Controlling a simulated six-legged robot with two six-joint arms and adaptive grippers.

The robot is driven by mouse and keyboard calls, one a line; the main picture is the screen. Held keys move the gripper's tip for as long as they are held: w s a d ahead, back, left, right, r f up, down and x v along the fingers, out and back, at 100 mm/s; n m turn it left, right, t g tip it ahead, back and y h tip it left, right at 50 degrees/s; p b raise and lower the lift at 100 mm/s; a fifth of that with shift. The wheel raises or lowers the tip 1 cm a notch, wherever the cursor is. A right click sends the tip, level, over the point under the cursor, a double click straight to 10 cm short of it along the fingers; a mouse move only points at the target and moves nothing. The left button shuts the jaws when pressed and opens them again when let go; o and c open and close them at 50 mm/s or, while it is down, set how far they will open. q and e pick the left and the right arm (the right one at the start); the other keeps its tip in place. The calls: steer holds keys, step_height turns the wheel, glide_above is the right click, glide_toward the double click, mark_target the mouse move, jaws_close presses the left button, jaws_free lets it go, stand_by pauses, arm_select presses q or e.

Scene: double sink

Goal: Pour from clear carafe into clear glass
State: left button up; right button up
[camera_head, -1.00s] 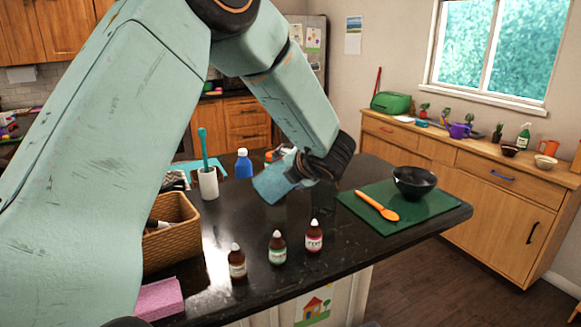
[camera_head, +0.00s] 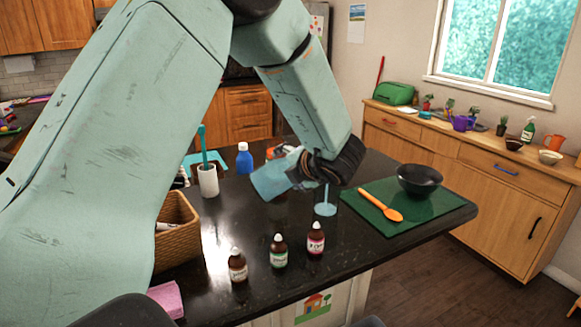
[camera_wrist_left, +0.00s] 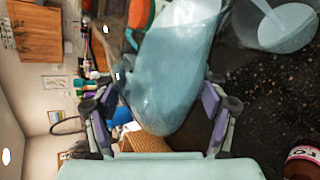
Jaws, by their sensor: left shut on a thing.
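My left gripper (camera_head: 298,168) is shut on the clear carafe (camera_head: 270,181), which holds light blue liquid. The carafe is tilted well over above the dark counter. The clear glass (camera_head: 325,208) stands on the counter just right of it, with light blue liquid low inside and a thin stream entering from above. In the left wrist view the carafe (camera_wrist_left: 172,75) lies between the finger pads, and the glass (camera_wrist_left: 287,28) shows at the upper right with the stream in it. The gripper hides part of the carafe's mouth. My right gripper is not in view.
Several small dropper bottles (camera_head: 278,252) stand near the front edge. A green board (camera_head: 425,214) with a black bowl (camera_head: 419,180) and orange spoon (camera_head: 381,206) lies to the right. A wicker basket (camera_head: 176,240), white cup (camera_head: 208,180) and blue bottle (camera_head: 244,160) stand left.

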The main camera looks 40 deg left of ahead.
arm_select(q)
steer(key=shift+w+d+r+p, duration=0.15)
steer(key=shift+r+p, duration=0.15)
steer(key=shift+p, duration=0.2)
steer(key=shift+a, duration=0.2)
steer(key=shift+d+y, duration=0.15)
steer(key=shift+y, duration=0.15)
steer(key=shift+r+m+p, duration=0.15)
steer(key=shift+m+p, duration=0.15)
steer(key=shift+p, duration=0.15)
steer(key=shift+d, duration=0.1)
steer(key=shift+g, duration=0.3)
stand_by(0.6)
steer(key=shift+m+y+p, duration=0.3)
stand_by(0.5)
stand_by(0.3)
